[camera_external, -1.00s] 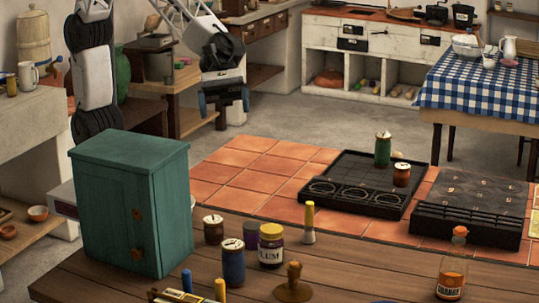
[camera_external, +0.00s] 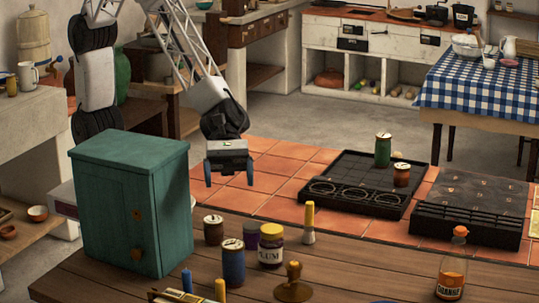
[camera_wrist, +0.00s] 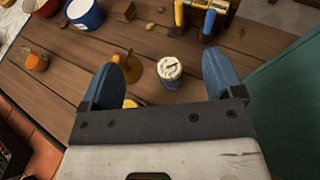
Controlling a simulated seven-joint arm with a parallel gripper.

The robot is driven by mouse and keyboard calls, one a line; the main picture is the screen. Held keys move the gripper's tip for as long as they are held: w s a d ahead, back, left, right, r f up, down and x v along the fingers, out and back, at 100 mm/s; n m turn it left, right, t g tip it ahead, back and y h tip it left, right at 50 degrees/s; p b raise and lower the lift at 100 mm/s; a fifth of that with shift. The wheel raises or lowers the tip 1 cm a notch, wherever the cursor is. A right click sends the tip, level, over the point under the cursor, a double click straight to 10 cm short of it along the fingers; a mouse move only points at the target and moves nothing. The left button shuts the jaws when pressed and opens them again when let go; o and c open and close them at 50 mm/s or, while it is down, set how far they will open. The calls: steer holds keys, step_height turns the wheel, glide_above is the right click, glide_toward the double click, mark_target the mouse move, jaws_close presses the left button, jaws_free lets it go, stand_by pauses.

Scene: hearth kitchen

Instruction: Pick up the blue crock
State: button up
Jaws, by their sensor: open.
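The blue crock (camera_external: 233,265) stands upright on the wooden table, with a pale lid, in front of a brown crock (camera_external: 213,231) and left of the plum jar (camera_external: 271,248). In the wrist view a pale-lidded crock (camera_wrist: 169,68), seemingly the blue one, shows between my fingers and beyond them. My gripper (camera_external: 229,176) is open and empty. It hangs above and behind the crock, apart from it, with blue fingers to either side.
The teal cabinet (camera_external: 130,205) stands close on the left of the table and fills the right of the wrist view. A wooden stamp (camera_external: 293,283), a yellow-handled brush (camera_external: 308,222) and an orange jar (camera_external: 452,265) stand nearby. Black trays (camera_external: 355,180) lie beyond the table.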

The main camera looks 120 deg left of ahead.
steer(key=shift+f, duration=1.45)
steer(key=shift+f, duration=0.1)
glide_toward(232, 241)
steer(key=x, duration=0.5)
steer(key=shift+w+d+f, duration=0.25)
steer(key=shift+w+d, duration=0.1)
steer(key=shift+d, duration=0.1)
steer(key=shift+x, duration=2.45)
